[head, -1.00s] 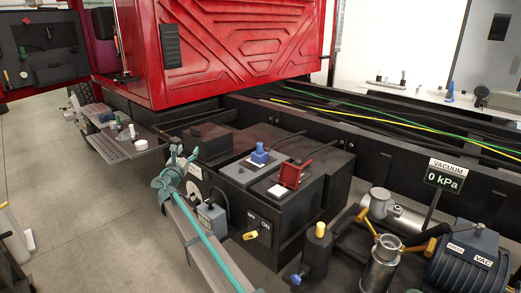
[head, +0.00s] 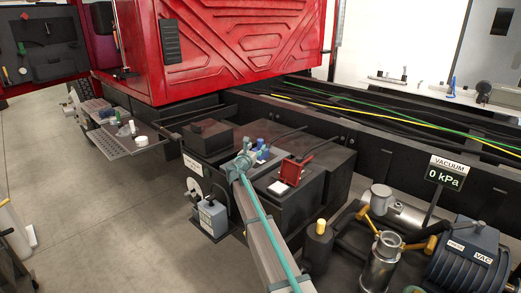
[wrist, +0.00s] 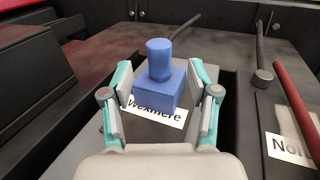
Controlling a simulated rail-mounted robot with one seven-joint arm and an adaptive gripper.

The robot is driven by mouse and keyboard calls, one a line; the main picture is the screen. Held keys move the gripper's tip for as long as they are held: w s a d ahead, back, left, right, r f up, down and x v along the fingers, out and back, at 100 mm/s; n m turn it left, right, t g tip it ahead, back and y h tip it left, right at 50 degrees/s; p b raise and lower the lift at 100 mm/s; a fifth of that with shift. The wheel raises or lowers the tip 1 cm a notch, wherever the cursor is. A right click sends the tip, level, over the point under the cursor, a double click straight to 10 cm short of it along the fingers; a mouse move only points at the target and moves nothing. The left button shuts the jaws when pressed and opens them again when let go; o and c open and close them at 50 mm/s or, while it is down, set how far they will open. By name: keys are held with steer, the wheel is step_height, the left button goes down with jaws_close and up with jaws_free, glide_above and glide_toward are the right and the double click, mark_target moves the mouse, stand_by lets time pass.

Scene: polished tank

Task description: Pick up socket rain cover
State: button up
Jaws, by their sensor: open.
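A blue block with a round knob on top (wrist: 156,90) stands on a dark box behind a white label reading "Wexmere"; it may be the socket rain cover. In the head view the blue block (head: 262,151) is partly hidden by my gripper (head: 245,160). In the wrist view my gripper (wrist: 158,80) is open, with one finger on each side of the block. The fingers appear apart from it, and nothing is held. A red hinged-looking piece (head: 295,170) sits to the right of the blue block, near a second white label (wrist: 291,149).
A black cable (wrist: 187,25) runs back from behind the blue block. A dark rod (wrist: 262,62) and a red bar (wrist: 298,106) lie to the right. A grey-blue box (head: 211,216) hangs at the front left. A vacuum sign (head: 445,175) reads 0 kPa.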

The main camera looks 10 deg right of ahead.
mark_target(259, 145)
steer(key=shift+f+p+x, duration=0.15)
steer(key=shift+p+x, duration=0.35)
steer(key=shift+x, duration=1.05)
steer(key=shift+f+p+x, duration=0.15)
steer(key=shift+p+x, duration=0.35)
steer(key=shift+x, duration=1)
steer(key=shift+a, duration=0.1)
jaws_close()
